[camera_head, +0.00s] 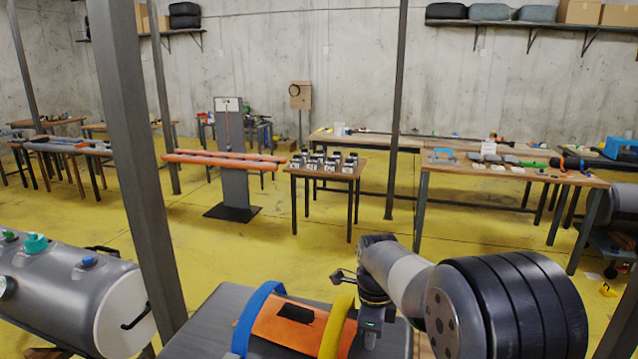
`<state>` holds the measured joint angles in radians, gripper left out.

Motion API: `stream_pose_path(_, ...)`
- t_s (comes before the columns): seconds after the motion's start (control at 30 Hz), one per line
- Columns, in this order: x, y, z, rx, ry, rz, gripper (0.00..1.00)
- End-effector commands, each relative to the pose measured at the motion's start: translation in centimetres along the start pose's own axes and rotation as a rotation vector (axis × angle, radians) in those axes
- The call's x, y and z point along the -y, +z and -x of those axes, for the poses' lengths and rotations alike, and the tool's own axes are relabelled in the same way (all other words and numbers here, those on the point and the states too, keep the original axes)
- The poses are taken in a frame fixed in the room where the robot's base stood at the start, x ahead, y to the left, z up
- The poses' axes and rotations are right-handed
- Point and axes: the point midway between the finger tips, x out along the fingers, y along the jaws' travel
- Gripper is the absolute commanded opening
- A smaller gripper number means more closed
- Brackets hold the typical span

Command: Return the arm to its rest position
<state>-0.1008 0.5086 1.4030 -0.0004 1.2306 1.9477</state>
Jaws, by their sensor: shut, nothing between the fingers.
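My arm reaches in from the lower right, folded low, with its wide dark joint nearest the camera. My gripper (343,277) is at the arm's far end, pointing left. It is shut and empty, though its fingertips look small. It appears above the far right side of a grey padded surface (215,318). An orange piece (275,322) with a dark patch lies on that surface, with a blue band (250,312) and a yellow band (336,330) arching over it. I cannot tell the exact gap between the gripper and the yellow band. The arm hides the surface's right side.
A grey post (134,150) stands close at the left, beside a grey tank (62,290). A small table with several dark items (325,170) and a longer workbench (465,165) stand beyond. Yellow floor (300,245) between is clear.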

Motion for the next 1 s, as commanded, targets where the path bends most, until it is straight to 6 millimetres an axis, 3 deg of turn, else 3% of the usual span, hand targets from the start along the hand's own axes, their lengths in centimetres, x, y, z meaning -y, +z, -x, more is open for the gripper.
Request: stream_pose_path(1.0,0.0,-20.7,-0.2,0.000,-0.002,-0.005,0.00)
